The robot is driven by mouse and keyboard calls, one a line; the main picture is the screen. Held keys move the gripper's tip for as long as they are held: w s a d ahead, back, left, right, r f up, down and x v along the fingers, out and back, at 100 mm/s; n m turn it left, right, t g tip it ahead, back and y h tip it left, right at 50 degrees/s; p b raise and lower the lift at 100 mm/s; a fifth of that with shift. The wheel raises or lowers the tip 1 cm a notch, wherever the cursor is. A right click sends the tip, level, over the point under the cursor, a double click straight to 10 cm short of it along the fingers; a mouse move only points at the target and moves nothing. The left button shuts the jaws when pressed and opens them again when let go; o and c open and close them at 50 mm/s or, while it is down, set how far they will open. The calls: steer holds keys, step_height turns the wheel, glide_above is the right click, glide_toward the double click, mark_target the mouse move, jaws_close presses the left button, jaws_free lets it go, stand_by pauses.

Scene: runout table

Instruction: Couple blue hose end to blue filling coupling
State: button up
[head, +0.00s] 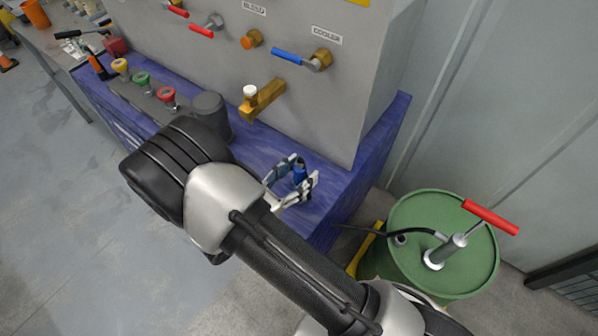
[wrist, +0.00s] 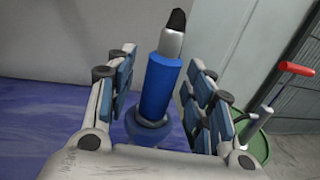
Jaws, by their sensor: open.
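A blue upright fitting (head: 299,175) stands over the purple bench top and appears to be the blue hose end. In the wrist view the blue fitting (wrist: 161,88) has a blue sleeve, a metal neck, a black tip and a wider blue collar below. My gripper (head: 304,167) is open, with one finger on each side of the fitting. In the wrist view a gap shows between the sleeve and both fingers. Yellow (head: 120,66), green (head: 141,79) and red (head: 166,95) couplings stand in a row on a grey strip. I cannot make out a separate blue coupling.
The grey panel (head: 300,100) with valves, a blue lever (head: 291,56) and a brass tap (head: 262,100) rises behind. A dark grey cylinder (head: 208,112) stands near my arm. A green drum (head: 405,215) with a red-handled pump is at right.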

steer(key=v, duration=1.1)
steer(key=shift+s+a, duration=0.25)
steer(key=shift+s, duration=0.05)
stand_by(0.3)
